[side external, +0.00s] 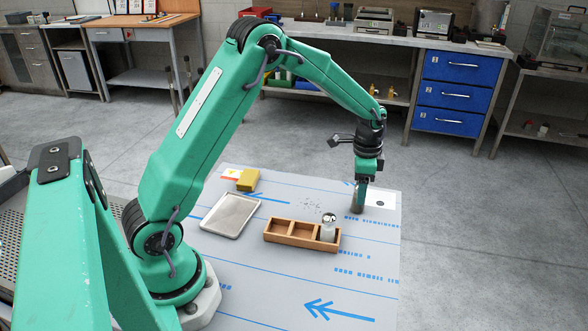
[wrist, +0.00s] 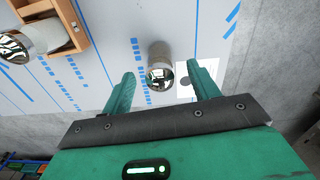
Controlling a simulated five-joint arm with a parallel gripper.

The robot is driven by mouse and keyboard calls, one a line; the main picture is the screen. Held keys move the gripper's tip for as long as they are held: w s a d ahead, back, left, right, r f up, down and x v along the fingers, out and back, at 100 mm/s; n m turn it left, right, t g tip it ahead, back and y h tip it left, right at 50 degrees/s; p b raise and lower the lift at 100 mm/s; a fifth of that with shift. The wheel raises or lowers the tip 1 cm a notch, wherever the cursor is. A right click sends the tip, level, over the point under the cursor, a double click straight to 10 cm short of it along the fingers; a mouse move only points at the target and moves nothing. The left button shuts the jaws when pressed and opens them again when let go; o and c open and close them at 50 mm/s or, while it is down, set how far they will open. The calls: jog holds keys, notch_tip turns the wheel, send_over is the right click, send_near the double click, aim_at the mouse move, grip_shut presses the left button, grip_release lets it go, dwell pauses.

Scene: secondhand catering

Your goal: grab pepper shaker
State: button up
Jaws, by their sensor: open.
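A grey-brown shaker (wrist: 158,52) with a shiny metal top stands on the covered table. In the wrist view it is between the two spread fingers of my gripper (wrist: 168,70), with a gap on both sides. In the side view my gripper (side external: 362,190) points down at this shaker (side external: 357,208), and its fingers hide part of it. A second, paler shaker (side external: 328,231) with a metal top stands in the right compartment of a wooden caddy (side external: 290,239). It also shows in the wrist view (wrist: 40,37). I see no label telling pepper from salt.
A white card with a dark dot (side external: 382,199) lies beside the grey-brown shaker. Dark specks (side external: 311,205) are scattered behind the caddy. A metal tray (side external: 231,215) and a yellow sponge-like block (side external: 248,180) lie farther left. The front of the table is clear.

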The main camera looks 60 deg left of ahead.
jog(key=shift+f, duration=1.2)
jog(key=c, duration=1.1)
jog(key=shift+r, duration=0.1)
jog(key=shift+r, duration=0.75)
notch_tip(320, 180, up, 2)
jog(key=shift+w+r, duration=0.1)
jog(key=shift+r, duration=0.1)
jog(key=s+d+r, duration=0.1)
jog(key=d+r, duration=0.1)
jog(key=d, duration=0.1)
jog(key=s+d+r, duration=0.2)
jog(key=d, duration=0.2)
jog(key=s+d+r, duration=0.2)
jog(key=d+r, duration=0.1)
jog(key=shift+s+d, duration=0.15)
jog(key=shift+d, duration=0.1)
